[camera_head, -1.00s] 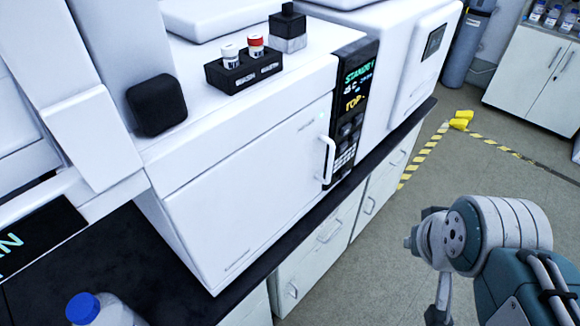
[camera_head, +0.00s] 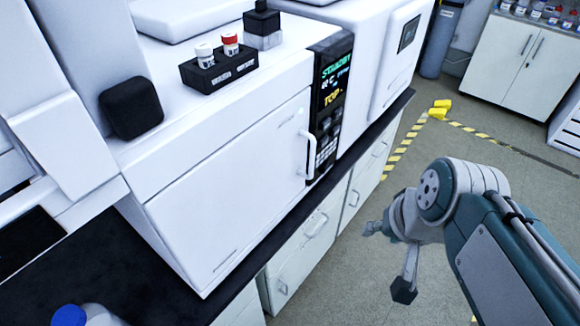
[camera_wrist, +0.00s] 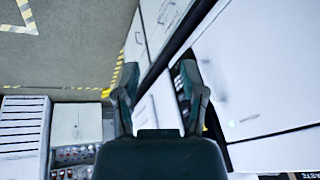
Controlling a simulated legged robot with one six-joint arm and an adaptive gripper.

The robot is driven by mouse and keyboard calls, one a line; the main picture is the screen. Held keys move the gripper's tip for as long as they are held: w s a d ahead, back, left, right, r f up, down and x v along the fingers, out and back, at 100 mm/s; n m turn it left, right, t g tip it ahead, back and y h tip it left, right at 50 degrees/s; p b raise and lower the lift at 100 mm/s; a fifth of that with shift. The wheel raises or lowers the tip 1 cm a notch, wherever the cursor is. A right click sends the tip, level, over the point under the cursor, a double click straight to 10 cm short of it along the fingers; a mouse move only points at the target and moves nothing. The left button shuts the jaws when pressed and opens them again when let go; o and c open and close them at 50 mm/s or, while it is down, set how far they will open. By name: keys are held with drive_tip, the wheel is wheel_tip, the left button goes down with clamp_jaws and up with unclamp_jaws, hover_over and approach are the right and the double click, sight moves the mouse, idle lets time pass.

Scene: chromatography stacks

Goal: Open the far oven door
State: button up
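A white oven door (camera_head: 235,180) fills the middle of the head view. It is shut, with a white vertical handle (camera_head: 308,156) at its right edge beside a dark control panel (camera_head: 328,105). A second white unit (camera_head: 376,65) stands beyond it, with a small dark display on its front. My gripper shows in the wrist view (camera_wrist: 160,98) with its two dark fingers apart and nothing between them touching. In the head view my arm's end is right of the oven, over the floor and apart from the handle. The fingers are too small to tell there.
A black rack (camera_head: 220,70) with two capped vials sits on the oven top. A black bench edge (camera_head: 250,225) runs below, over drawers with handles. A blue-capped bottle (camera_head: 70,315) is at lower left. Open floor (camera_head: 470,155) with yellow-black tape lies right.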

drive_tip(key=w+a+f+m+g+y, duration=0.4)
drive_tip(key=w+a+m+y, duration=0.2)
drive_tip(key=w+m+y, duration=0.35)
drive_tip(key=w+d+f+m+t+y, duration=0.2)
drive_tip(key=w+d+m+t+y, duration=0.15)
drive_tip(key=w+m, duration=0.25)
drive_tip(key=w+d+f+m+t+y, duration=0.2)
drive_tip(key=w+m+t, duration=0.2)
drive_tip(key=w+m, duration=0.25)
hover_over(311, 175)
drive_tip(key=shift+w+a+f+n, duration=0.1)
drive_tip(key=shift+w+f+n, duration=0.05)
drive_tip(key=shift+w+n, duration=0.25)
clamp_jaws()
